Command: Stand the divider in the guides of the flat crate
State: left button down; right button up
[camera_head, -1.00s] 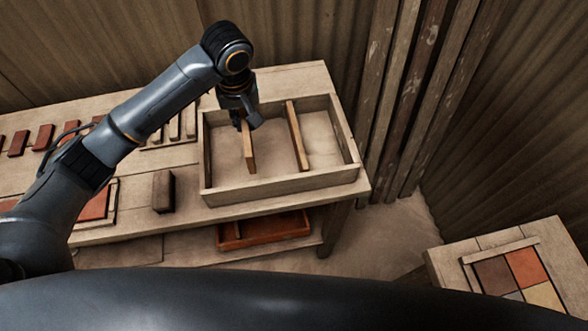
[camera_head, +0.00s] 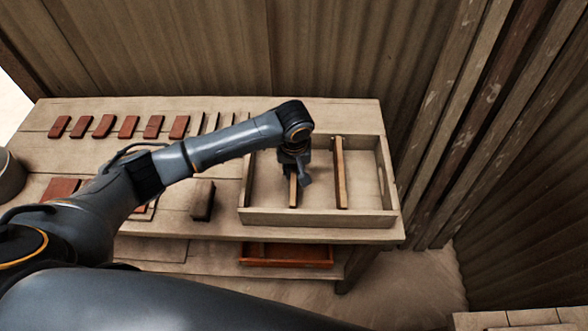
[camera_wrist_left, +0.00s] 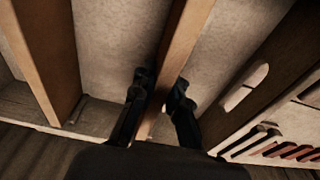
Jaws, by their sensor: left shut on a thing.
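The flat crate (camera_head: 318,218) is a shallow pale wooden box on the bench. A thin wooden divider (camera_head: 293,192) is inside its left half, running front to back. My left gripper (camera_head: 297,172) is over it, shut on its upper edge. In the left wrist view the held divider (camera_wrist_left: 187,38) passes between the fingers (camera_wrist_left: 161,84). A second divider (camera_head: 340,172) stands to the right, roughly parallel and apart; it also shows in the left wrist view (camera_wrist_left: 40,55). Small strips (camera_wrist_left: 76,108) lie by its end. Whether the held divider's lower edge sits in guides is hidden.
A dark block (camera_head: 202,200) stands left of the crate. Several red tiles (camera_head: 128,126) and thin strips (camera_head: 212,122) lie along the back of the bench. A red tray (camera_head: 286,256) is on the shelf below. A corrugated wall (camera_head: 330,50) rises behind.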

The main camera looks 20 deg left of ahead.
aim_at(294, 172)
pick_arm(q)
jog(key=c, duration=1.3)
grip_release()
jog(key=shift+f, duration=0.1)
jog(key=shift+c, duration=0.2)
notch_tip(294, 172, up, 12)
jog(key=s+b, duration=0.1)
jog(key=shift+s+d, duration=0.2)
jog(key=shift+d, duration=0.05)
